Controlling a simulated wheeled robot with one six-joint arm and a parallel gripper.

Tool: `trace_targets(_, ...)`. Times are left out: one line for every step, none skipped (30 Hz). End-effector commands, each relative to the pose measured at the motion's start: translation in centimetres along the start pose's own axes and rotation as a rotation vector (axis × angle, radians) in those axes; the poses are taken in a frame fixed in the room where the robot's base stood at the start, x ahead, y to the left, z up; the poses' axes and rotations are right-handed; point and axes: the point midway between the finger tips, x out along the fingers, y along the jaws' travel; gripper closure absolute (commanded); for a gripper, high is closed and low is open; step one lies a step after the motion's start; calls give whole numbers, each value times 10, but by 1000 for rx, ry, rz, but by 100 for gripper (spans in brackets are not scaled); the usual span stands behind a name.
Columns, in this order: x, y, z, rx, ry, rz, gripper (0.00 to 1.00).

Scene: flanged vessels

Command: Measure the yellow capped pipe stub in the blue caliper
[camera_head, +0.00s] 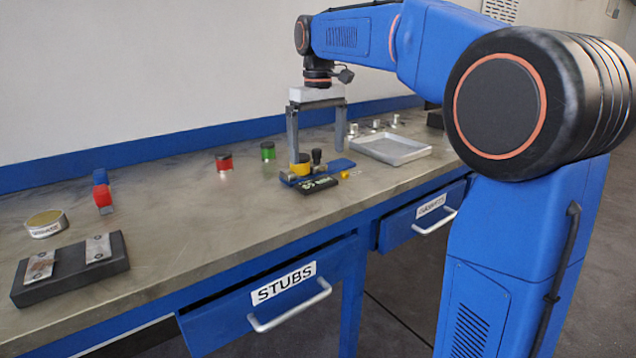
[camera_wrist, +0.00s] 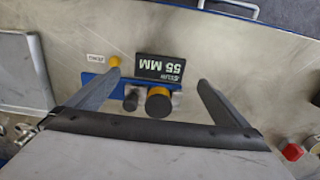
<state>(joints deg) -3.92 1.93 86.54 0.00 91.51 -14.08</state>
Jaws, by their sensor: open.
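The yellow capped pipe stub (camera_head: 301,166) has a black cap and stands in the blue caliper (camera_head: 335,167) on the bench. In the wrist view the stub (camera_wrist: 158,100) sits at the caliper's jaws, beside a black knob (camera_wrist: 131,101). The caliper's display (camera_wrist: 160,68) reads 55 MM. My gripper (camera_head: 318,140) is open above the caliper, one finger on each side of the stub with gaps between; in the wrist view its fingers (camera_wrist: 160,85) spread around the stub and knob. I cannot tell whether the caliper's jaws touch the stub.
A red stub (camera_head: 224,162) and a green stub (camera_head: 267,151) stand to the left. A metal tray (camera_head: 392,149) is at the right, with small metal parts behind it. A red and blue object (camera_head: 102,191), a round tin (camera_head: 46,223) and a dark block (camera_head: 70,268) lie further left.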

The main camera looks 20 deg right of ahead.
Motion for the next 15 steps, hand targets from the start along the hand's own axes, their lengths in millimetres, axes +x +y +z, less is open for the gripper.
trace_targets(0, 0, 0, 0, 0, 0, 0)
trace_targets(0, 0, 0, 0, 0, 0, 0)
trace_targets(0, 0, 0, 0, 0, 0, 0)
trace_targets(0, 0, 0, 0, 0, 0, 0)
trace_targets(0, 0, 0, 0, 0, 0, 0)
trace_targets(0, 0, 0, 0, 0, 0, 0)
trace_targets(0, 0, 0, 0, 0, 0, 0)
trace_targets(0, 0, 0, 0, 0, 0, 0)
trace_targets(0, 0, 0, 0, 0, 0, 0)
trace_targets(0, 0, 0, 0, 0, 0, 0)
trace_targets(-1, 0, 0, 0, 0, 0, 0)
trace_targets(-2, 0, 0, 0, 0, 0, 0)
trace_targets(-3, 0, 0, 0, 0, 0, 0)
trace_targets(-5, 0, 0, 0, 0, 0, 0)
trace_targets(-8, 0, 0, 0, 0, 0, 0)
